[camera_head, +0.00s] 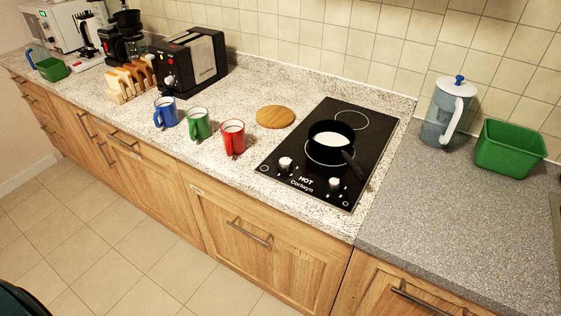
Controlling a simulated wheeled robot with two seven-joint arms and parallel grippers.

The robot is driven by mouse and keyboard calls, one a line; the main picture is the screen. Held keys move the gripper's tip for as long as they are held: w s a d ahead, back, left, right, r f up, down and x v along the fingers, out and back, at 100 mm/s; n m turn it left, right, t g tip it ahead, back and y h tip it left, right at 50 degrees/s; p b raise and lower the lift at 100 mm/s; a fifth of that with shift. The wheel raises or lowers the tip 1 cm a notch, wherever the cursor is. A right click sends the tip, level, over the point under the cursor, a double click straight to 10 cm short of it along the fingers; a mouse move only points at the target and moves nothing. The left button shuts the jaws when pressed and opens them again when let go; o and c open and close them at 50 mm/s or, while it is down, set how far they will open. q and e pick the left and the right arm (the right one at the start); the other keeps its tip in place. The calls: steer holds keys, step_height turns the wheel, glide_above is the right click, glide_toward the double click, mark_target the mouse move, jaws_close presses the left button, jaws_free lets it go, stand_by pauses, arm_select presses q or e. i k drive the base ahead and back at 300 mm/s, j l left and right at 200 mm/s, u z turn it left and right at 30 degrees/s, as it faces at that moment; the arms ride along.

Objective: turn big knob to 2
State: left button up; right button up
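The black cooktop (328,150) is set in the speckled counter and carries the word HOT near its front edge. Two white knobs stand on its front part: a left knob (285,164) and a right knob (334,184). They look nearly the same size, so I cannot tell which is the big one. Their dial marks are too small to read. A black pan (347,154) with white contents sits on the front burner, its handle pointing toward the front right. The rear burner is bare. Neither of my grippers is in view.
Red (233,139), green (198,124) and blue (167,112) mugs stand left of the cooktop. A round wooden board (275,117) lies beside it. A toaster (190,63) is farther left. A pitcher (447,115) and green bin (508,149) stand right. The counter's right front is clear.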

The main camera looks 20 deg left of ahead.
mark_target(285, 164)
steer(key=k+l+u, duration=0.2)
steer(key=l+u, duration=0.15)
steer(key=l, duration=0.15)
steer(key=k+l+u, duration=0.25)
steer(key=l+u, duration=0.15)
steer(key=k+l+u, duration=0.35)
steer(key=l, duration=0.15)
